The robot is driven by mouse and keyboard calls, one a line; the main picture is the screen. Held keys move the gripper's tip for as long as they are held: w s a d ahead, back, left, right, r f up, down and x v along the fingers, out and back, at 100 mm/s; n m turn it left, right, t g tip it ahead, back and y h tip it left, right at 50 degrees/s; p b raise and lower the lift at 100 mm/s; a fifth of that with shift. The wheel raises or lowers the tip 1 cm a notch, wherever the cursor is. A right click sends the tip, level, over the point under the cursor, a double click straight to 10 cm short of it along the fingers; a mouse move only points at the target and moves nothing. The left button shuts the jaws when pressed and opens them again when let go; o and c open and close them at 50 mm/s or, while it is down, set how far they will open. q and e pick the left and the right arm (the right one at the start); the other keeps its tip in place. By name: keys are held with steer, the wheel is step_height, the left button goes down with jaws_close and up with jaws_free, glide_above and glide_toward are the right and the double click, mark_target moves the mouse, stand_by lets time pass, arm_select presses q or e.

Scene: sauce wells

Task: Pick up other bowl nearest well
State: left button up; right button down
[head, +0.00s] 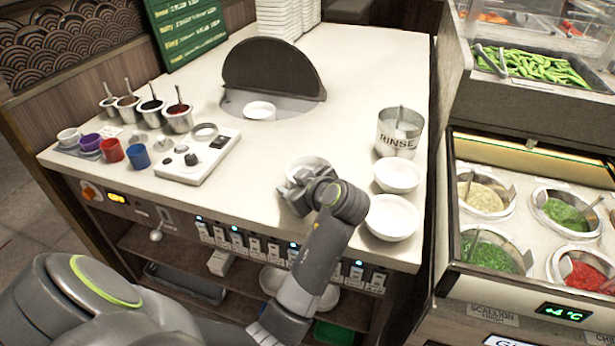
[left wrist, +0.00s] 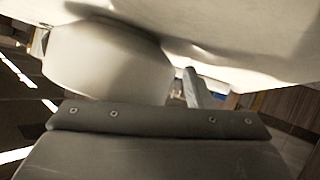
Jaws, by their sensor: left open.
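A white bowl (head: 306,163) stands on the counter in the middle, its near side hidden behind my left gripper (head: 300,192). That gripper is open, low over the counter at the bowl. The left wrist view shows the bowl (left wrist: 105,62) large and close, beside a finger (left wrist: 191,88); whether they touch I cannot tell. Another white bowl (head: 260,110) sits in the round recess under a raised dark lid (head: 272,68). Two more white bowls stand at the right, a far one (head: 397,175) and a near one (head: 391,217). My right gripper is not in view.
A metal RINSE pot (head: 398,140) stands behind the right-hand bowls. Several sauce pots (head: 180,118) with ladles, coloured cups (head: 138,156) and a control box (head: 197,158) stand at the left. The counter between box and bowl is clear. A food station (head: 530,215) adjoins on the right.

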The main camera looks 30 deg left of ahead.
arm_select(q)
steer(key=shift+d+r, duration=0.1)
steer(key=shift+d, duration=0.1)
steer(key=shift+s, duration=0.1)
steer(key=shift+c, duration=2.3)
jaws_close()
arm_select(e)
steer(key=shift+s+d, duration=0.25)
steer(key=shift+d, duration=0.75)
